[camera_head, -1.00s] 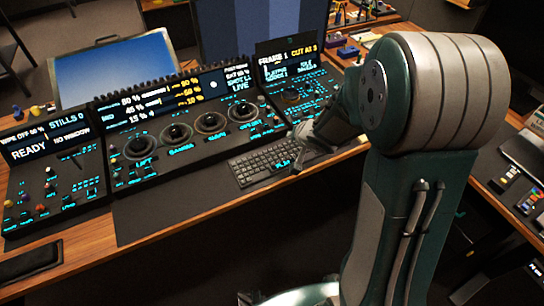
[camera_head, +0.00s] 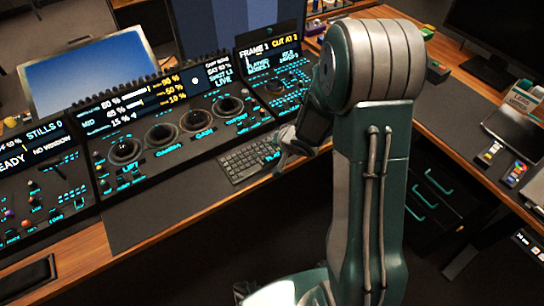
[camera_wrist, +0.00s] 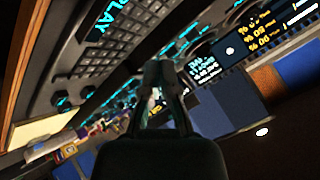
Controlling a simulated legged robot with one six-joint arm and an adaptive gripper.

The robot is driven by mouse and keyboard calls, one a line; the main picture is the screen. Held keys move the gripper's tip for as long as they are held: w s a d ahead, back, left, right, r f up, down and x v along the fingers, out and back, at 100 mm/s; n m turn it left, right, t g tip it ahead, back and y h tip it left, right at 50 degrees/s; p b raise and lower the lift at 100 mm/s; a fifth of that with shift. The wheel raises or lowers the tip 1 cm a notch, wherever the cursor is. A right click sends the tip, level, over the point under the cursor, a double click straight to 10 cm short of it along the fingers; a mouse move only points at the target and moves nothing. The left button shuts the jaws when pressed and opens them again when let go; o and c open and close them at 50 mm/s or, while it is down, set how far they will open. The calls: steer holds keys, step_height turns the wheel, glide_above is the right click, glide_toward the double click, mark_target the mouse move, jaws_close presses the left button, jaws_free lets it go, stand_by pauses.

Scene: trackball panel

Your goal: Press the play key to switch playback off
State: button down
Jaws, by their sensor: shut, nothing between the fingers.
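A cyan PLAY label (camera_head: 272,156) glows at the right front of the dark keyboard (camera_head: 238,168) on the control panel. In the wrist view the PLAY label (camera_wrist: 108,20) lies at the upper left, beside the keyboard (camera_wrist: 112,55). I cannot pick out the play key itself from the rows of keys. My gripper (camera_head: 282,146) is by the right end of the keyboard, small and partly merged with the dark panel. In the wrist view my gripper (camera_wrist: 158,72) is shut and empty, with its tips to the right of the keyboard. I cannot tell whether it touches anything.
A large blue monitor (camera_head: 85,78) stands behind. The wooden desk edge (camera_head: 75,262) runs along the front.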

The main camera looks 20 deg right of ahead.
mark_target(271, 155)
steer(key=f, duration=0.4)
steer(key=shift+d+f, duration=0.1)
steer(key=shift+d, duration=0.25)
steer(key=shift+a+f, duration=0.2)
steer(key=shift+f, duration=0.25)
steer(key=shift+d, duration=0.1)
stand_by(0.6)
steer(key=shift+f, duration=0.35)
steer(key=shift+s+f, duration=0.1)
steer(key=shift+f, duration=0.45)
stand_by(0.7)
steer(key=shift+r, duration=0.95)
